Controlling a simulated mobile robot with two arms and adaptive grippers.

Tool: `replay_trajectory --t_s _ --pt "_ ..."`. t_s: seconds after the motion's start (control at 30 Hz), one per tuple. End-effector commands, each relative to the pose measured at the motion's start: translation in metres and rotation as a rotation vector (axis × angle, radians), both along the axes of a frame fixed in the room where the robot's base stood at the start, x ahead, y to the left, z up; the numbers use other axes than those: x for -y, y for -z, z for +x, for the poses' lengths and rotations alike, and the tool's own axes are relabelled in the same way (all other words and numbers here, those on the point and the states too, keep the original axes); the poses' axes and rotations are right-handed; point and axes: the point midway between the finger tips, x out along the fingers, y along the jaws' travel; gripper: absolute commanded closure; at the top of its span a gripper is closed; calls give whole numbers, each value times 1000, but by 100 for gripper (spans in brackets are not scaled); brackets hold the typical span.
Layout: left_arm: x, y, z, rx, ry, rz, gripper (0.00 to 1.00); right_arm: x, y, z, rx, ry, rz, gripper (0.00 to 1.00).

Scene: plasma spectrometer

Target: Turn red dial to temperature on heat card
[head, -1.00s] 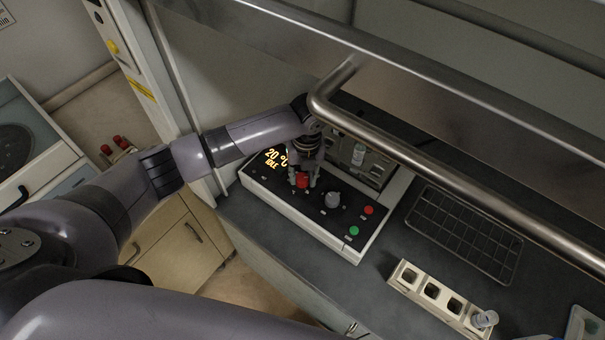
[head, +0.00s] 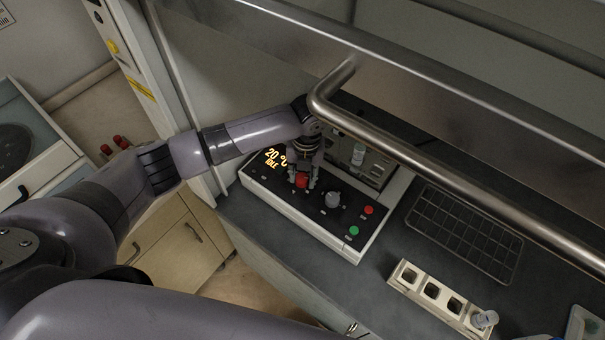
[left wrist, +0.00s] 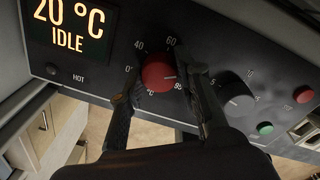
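The red dial (head: 302,181) is on the black sloped panel of the control box (head: 325,228), and it also shows in the left wrist view (left wrist: 158,74). Its pale mark points right there. Numbers including 0, 40 and 60 ring it. The display (left wrist: 69,28) reads 20 °C IDLE. My left gripper (head: 303,184) is at the dial, pointing down, with one finger on each side. In the left wrist view its fingers (left wrist: 164,85) stand apart, with a gap at the right of the dial; firm contact is not visible. No heat card can be made out. My right gripper is out of view.
A grey knob (head: 332,200), a red button (head: 368,210) and a green button (head: 354,231) sit right of the dial. A metal rail (head: 450,190) crosses above the bench. A black grid rack (head: 465,233) and a pale holder (head: 408,272) stand to the right.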

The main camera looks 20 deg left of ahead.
Motion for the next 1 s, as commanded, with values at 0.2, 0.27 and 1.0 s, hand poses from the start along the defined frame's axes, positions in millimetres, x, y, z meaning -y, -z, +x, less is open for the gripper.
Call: replay_trajectory --t_s 0.2,0.27,1.0 --pt "0 -1 0 1 -1 -1 55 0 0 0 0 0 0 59" --pt "0 0 0 1 -1 -1 51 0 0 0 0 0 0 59" --pt "4 -72 3 5 -1 -1 49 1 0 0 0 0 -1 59"
